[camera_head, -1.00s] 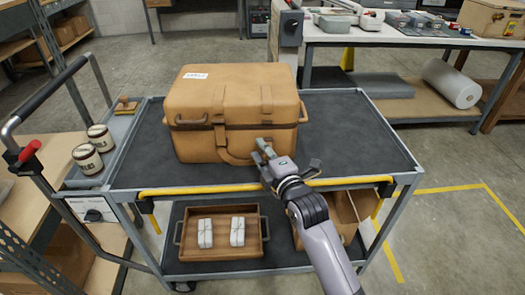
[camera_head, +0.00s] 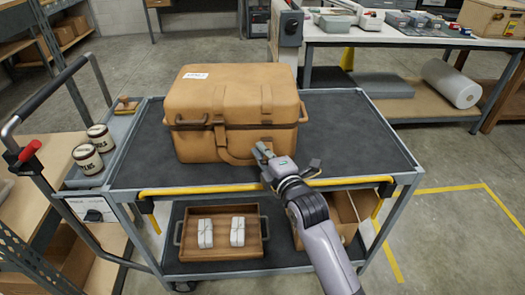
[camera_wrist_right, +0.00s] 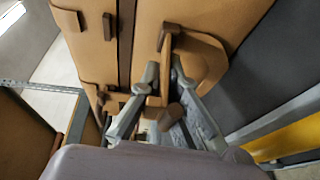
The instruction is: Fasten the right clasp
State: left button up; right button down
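The tan case (camera_head: 225,95) stands closed-looking on the cart's top, its front facing me. Two straps run down its front; the right strap (camera_head: 267,98) leads to the right clasp, which is partly hidden by my gripper. My right gripper (camera_head: 262,152) is at the lower right front of the case. In the right wrist view, its fingertips (camera_wrist_right: 165,72) lie on either side of a narrow brown clasp piece (camera_wrist_right: 166,42). I cannot tell whether they press on it. A curved tan handle (camera_wrist_right: 207,60) is beside the fingers. My left gripper is out of view.
The cart's dark top (camera_head: 350,135) is clear right of the case. A yellow bar (camera_head: 205,189) runs along its front edge. Two tins (camera_head: 87,158) stand at left. A tray (camera_head: 264,228) with two white bundles is on the lower shelf.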

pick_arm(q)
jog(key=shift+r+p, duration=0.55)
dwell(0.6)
pick_arm(e)
jog(key=shift+r+p, duration=0.2)
jog(key=shift+p, duration=0.4)
jog(key=g+p, duration=0.1)
jog(key=p, duration=0.4)
jog(key=r+m+g+p, duration=0.1)
jog(key=g+p, duration=0.1)
jog(key=p, duration=0.3)
jog(key=r+g+h+p, duration=0.1)
jog(key=g+p, duration=0.1)
jog(key=p, duration=0.3)
jog(key=shift+w+d+m+p, duration=0.1)
jog(key=shift+w+m+p, duration=0.2)
jog(key=shift+w+m, duration=0.1)
jog(key=shift+w+f+g+p, duration=0.1)
jog(key=shift+g+p, duration=0.5)
jog(key=shift+p, duration=0.3)
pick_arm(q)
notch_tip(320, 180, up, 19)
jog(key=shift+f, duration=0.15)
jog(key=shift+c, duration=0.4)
